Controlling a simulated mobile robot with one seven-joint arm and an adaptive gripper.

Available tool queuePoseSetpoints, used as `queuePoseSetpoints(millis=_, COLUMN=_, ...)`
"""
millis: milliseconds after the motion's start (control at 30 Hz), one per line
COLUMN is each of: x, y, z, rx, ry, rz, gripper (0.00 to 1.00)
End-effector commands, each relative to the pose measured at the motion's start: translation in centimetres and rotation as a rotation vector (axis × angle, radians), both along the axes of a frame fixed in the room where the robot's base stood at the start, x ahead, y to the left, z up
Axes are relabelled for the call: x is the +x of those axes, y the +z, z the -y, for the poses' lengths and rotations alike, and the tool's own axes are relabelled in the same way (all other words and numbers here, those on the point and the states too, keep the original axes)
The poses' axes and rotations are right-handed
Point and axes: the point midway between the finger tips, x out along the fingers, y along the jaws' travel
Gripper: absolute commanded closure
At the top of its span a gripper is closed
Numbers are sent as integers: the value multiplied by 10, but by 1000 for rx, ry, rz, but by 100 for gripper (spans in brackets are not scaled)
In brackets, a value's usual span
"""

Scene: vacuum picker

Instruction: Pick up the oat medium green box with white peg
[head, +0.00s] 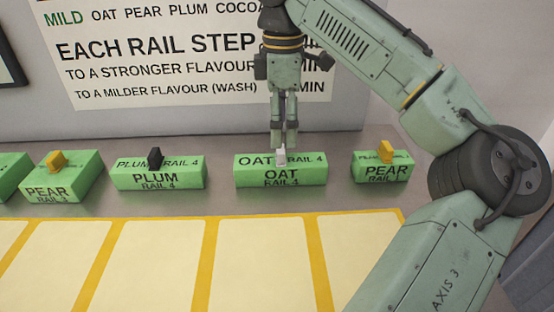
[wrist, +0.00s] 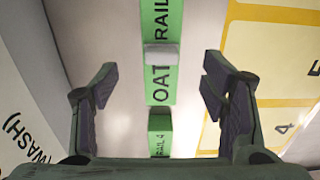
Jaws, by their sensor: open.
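The green oat box (head: 281,171) stands on the grey surface in the head view, lettered OAT and RAIL 4, with a white peg (head: 281,155) on top. In the wrist view the oat box (wrist: 161,90) runs up the middle, and its white peg (wrist: 160,56) lies ahead of the fingers, between their lines. My gripper (head: 284,145) hangs over the box, fingertips close to the peg. In the wrist view the gripper (wrist: 158,85) is open and its fingers are apart, one on each side of the box. Whether a finger touches the peg cannot be told.
The plum box (head: 158,172) with a black peg stands to the left. Pear boxes with yellow pegs stand at the right (head: 383,167) and farther left (head: 60,177). Pale yellow-edged panels (head: 260,262) in front are empty. A wall sign (head: 165,52) is behind.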

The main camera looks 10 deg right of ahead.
Motion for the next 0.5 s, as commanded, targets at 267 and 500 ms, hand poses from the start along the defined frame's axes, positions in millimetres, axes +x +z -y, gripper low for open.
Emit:
queuePoseSetpoints(millis=267, x=0, y=-37, z=-1, rx=3, ry=1, rz=3, gripper=33)
queuePoseSetpoints(millis=500, x=-1, y=-62, z=-1, rx=-2, ry=-1, rz=1, gripper=33)
